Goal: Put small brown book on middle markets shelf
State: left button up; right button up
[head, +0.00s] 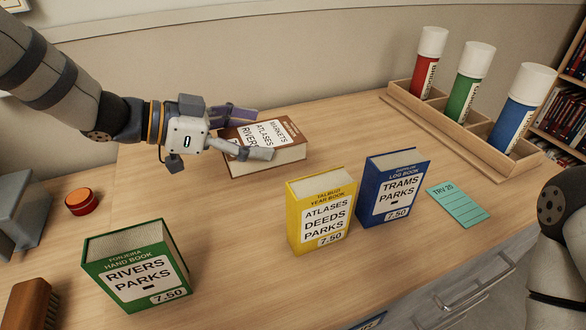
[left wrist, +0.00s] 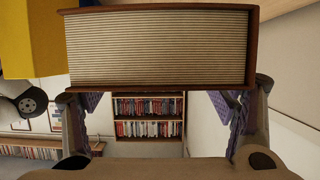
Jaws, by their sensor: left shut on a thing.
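The small brown book (head: 286,155) is at the back middle of the table in the head view. Its label reads MARKETS, ATLASES and RIVERS, partly covered by a finger. My left gripper (head: 247,134) is shut on it, with one finger on each side. In the left wrist view the book (left wrist: 155,48) shows its page edges across the fingers. I cannot tell whether it touches the table. No shelf marked as the middle markets shelf can be read. My right gripper is out of view; only part of that arm shows at the right edge.
A yellow book (head: 321,208), a blue book (head: 393,186) and a green book (head: 138,266) stand on the table (head: 240,230). A wooden rack (head: 450,128) holds red, green and blue tubes. A teal card (head: 459,204) lies at right. A bookcase (left wrist: 148,118) stands beyond.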

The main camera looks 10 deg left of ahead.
pick_arm(q)
jog(key=f, duration=0.3)
jog(key=f+b, duration=0.1)
jog(key=f, duration=0.5)
jog(key=shift+s+f+b, duration=0.25)
jog(key=shift+b, duration=0.05)
jog(key=shift+r, duration=0.15)
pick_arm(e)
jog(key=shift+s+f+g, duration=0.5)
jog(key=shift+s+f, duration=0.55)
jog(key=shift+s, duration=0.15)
pick_arm(q)
jog(key=shift+w, duration=0.1)
jog(key=shift+f, duration=0.2)
jog(key=o, duration=1.5)
